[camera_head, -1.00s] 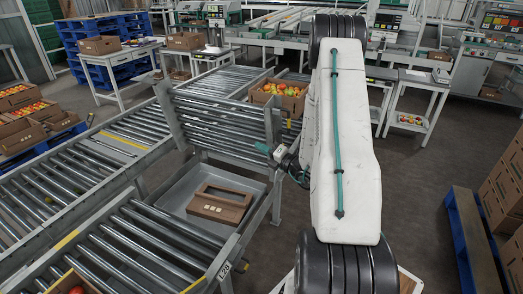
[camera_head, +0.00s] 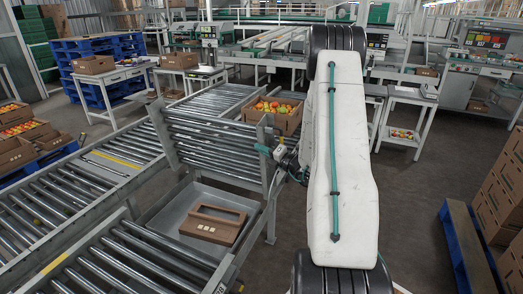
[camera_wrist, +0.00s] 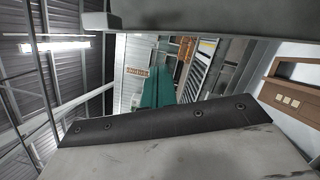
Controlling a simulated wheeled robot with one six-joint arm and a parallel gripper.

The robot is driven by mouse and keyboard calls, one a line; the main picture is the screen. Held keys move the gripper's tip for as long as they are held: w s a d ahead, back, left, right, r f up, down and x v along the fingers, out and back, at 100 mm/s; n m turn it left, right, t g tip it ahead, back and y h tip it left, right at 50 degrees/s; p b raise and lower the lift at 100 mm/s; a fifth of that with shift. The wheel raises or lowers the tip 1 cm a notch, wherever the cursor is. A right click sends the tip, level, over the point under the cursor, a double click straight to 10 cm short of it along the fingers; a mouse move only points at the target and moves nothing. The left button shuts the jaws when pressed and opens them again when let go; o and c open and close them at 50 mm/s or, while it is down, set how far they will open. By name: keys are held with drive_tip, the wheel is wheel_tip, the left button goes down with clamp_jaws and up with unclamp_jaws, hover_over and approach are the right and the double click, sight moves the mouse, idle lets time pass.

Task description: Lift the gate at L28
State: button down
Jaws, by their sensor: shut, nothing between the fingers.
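The gate (camera_head: 215,130) is a section of steel rollers in a grey frame. In the head view it stands steeply raised across the gap in the roller line, above a grey tray. A label on the near rail end (camera_head: 219,287) is cut off at the bottom edge and only partly legible. My gripper (camera_head: 264,149) is shut with nothing in its fingers, at the right side of the gate's frame. Whether it touches the frame cannot be told. Teal finger parts (camera_wrist: 155,90) show in the wrist view.
A brown carton frame (camera_head: 214,224) lies in the grey tray (camera_head: 170,218) below the gap. A blue pallet (camera_head: 466,250) and stacked cartons (camera_head: 503,185) stand at the right. Dark floor is clear between.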

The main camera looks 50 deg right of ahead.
drive_tip(key=s+a+f, duration=0.1)
drive_tip(key=s+a, duration=0.1)
drive_tip(key=s, duration=0.9)
drive_tip(key=shift+a, duration=0.15)
drive_tip(key=shift+s, duration=0.1)
